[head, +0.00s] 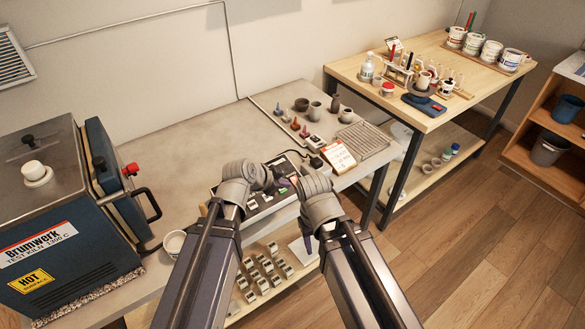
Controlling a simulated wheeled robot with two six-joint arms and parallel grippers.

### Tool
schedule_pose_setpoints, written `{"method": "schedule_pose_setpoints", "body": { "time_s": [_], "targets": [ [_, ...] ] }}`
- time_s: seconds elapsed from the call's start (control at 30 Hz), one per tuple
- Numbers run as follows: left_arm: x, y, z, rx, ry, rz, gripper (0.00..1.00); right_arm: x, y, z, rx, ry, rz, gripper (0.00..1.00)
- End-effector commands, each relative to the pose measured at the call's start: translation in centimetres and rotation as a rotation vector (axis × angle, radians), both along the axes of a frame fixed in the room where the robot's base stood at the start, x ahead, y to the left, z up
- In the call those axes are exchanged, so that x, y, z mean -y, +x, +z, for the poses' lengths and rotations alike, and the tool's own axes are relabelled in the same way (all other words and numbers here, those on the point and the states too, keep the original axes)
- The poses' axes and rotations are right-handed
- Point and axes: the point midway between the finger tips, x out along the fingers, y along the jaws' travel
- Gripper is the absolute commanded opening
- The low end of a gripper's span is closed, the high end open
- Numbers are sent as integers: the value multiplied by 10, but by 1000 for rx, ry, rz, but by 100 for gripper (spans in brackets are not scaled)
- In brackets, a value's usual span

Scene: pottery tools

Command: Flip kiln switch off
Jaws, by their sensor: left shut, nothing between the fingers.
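The blue and steel kiln (60,185), marked Brumwerk, stands at the left of the grey table. A low grey box with a dark top panel (262,206) lies at the table's front edge, with several small pale parts on it. I cannot make out which part is the kiln switch, or its position. My left gripper (283,184) is shut and empty over this panel. My right arm's grey wrist (318,198) is just right of it; its fingers are mostly hidden. The wrists cover much of the panel.
A white card (339,157) and a wire rack (363,146) lie right of the panel. Small pots (316,110) and coloured cones stand behind. A white bowl (174,243) sits by the kiln. A wooden table (440,50) with jars is at the right.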

Motion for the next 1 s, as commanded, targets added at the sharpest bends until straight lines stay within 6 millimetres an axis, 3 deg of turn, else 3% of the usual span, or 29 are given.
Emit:
{"method": "schedule_pose_setpoints", "body": {
  "time_s": [0.03, 0.13, 0.5, 0.77, 1.0],
  "targets": [
    [-4, 9, 14, 47, -2, -9, 0, 0, 0, 8, 0, 0, 0, 50],
    [-9, 19, 25, 116, 4, -25, 0, 0, 0, 11, 0, 0, 0, 50],
    [-10, 23, 28, 144, 8, -34, 0, 0, 0, 10, 0, 0, 0, 50],
    [-6, 30, 19, 142, 8, -34, 0, 0, 0, 1, 0, 0, 0, 50],
    [8, 51, -6, 142, 7, -36, 0, 0, 0, -23, 0, 0, 0, 50]
  ]
}}
